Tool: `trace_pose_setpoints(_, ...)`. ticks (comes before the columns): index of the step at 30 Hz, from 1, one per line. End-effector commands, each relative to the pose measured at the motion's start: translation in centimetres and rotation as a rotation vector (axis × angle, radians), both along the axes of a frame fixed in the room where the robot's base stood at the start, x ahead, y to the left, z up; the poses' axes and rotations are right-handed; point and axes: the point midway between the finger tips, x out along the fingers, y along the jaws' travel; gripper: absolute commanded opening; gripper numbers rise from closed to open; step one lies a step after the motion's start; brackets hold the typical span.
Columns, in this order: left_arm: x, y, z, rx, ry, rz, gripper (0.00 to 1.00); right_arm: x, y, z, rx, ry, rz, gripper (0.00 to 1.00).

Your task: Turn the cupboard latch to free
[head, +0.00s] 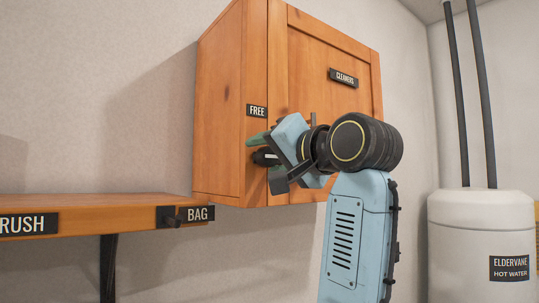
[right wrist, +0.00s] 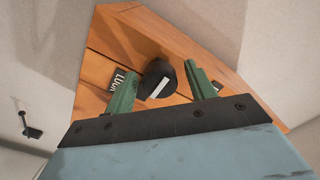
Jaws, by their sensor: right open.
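The wooden cupboard (head: 218,120) hangs on the wall, its door (head: 310,75) shut. Its latch is a round black knob (right wrist: 152,75) with a white stripe, seen between my fingers in the right wrist view; the knob also shows dark in the head view (head: 264,157). A FREE label (head: 257,111) is above it. In the right wrist view, a label that seems to read LOCK (right wrist: 122,80) lies by the left finger. My right gripper (right wrist: 156,72) is open, with green fingers either side of the knob and visible gaps. My left gripper is out of view.
A white hot water tank (head: 455,235) with dark pipes stands at the right. A CLEANERS label (head: 343,78) is on the door.

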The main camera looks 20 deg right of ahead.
Motion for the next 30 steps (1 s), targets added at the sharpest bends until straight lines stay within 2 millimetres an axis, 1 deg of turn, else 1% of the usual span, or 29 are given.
trace_pose_setpoints(2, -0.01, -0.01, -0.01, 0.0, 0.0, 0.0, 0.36, -0.01, 0.01, -0.01, 0.0, 0.0, 0.0, 0.55)
trace_pose_setpoints(5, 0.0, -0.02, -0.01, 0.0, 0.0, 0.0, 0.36, -0.03, 0.01, -0.01, 0.0, 0.001, 0.001, 0.43)
trace_pose_setpoints(12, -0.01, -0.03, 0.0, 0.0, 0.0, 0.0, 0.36, -0.04, -0.01, 0.01, 0.0, 0.0, 0.0, 0.12)
trace_pose_setpoints(13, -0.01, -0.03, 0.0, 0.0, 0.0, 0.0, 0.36, -0.04, -0.01, 0.01, 0.0, 0.0, 0.0, 0.11)
trace_pose_setpoints(22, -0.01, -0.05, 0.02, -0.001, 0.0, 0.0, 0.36, -0.04, -0.04, 0.03, -0.042, -0.014, -0.001, 0.11)
trace_pose_setpoints(26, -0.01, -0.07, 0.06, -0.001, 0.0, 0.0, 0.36, -0.03, -0.08, 0.05, -0.102, -0.037, -0.001, 0.11)
trace_pose_setpoints(30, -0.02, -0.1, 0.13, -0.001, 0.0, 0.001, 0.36, -0.03, -0.09, 0.06, -0.2, -0.072, -0.002, 0.11)
